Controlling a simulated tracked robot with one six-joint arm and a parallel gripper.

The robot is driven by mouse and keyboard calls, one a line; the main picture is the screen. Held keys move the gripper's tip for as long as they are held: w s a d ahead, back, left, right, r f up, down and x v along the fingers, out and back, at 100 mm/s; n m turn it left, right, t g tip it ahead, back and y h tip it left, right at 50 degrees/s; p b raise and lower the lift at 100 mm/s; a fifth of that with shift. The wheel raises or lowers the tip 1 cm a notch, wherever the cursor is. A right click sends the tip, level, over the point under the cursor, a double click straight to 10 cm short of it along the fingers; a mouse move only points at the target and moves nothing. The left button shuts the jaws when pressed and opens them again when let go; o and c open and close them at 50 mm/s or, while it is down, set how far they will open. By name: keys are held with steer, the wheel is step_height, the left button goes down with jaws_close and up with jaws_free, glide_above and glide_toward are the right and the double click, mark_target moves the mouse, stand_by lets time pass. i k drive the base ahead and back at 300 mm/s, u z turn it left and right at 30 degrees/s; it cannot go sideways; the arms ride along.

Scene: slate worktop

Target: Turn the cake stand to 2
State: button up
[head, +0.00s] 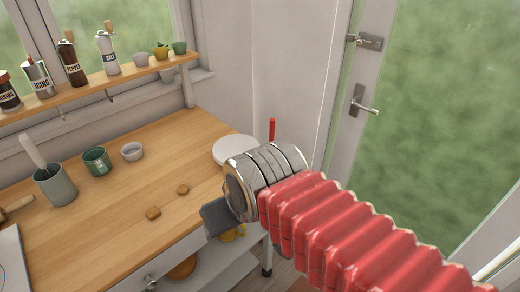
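A round white disc (231,148), which looks like the top of the cake stand, sits at the far right corner of the wooden worktop. My arm covers its right and lower part, and no numbers or marks on it can be read. A thin upright red rod (271,129) shows just right of the disc, behind my arm; I cannot tell what it belongs to. My gripper (218,215) shows only as a dark grey flat piece at the worktop's front edge, nearer to me than the disc. Its fingers are mostly hidden by my arm's silver end.
Two small brown biscuits (153,212) lie mid-worktop. A green mug (96,161), a small grey bowl (132,151) and a grey-green utensil pot (55,185) stand at left. A wall shelf (90,88) holds several shakers and small pots. A yellow object (230,234) sits on the lower shelf.

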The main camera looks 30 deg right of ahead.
mark_target(228, 147)
steer(key=z, duration=0.05)
steer(key=k, duration=1)
steer(key=z, duration=0.8)
steer(key=i, duration=1.55)
steer(key=u, duration=0.65)
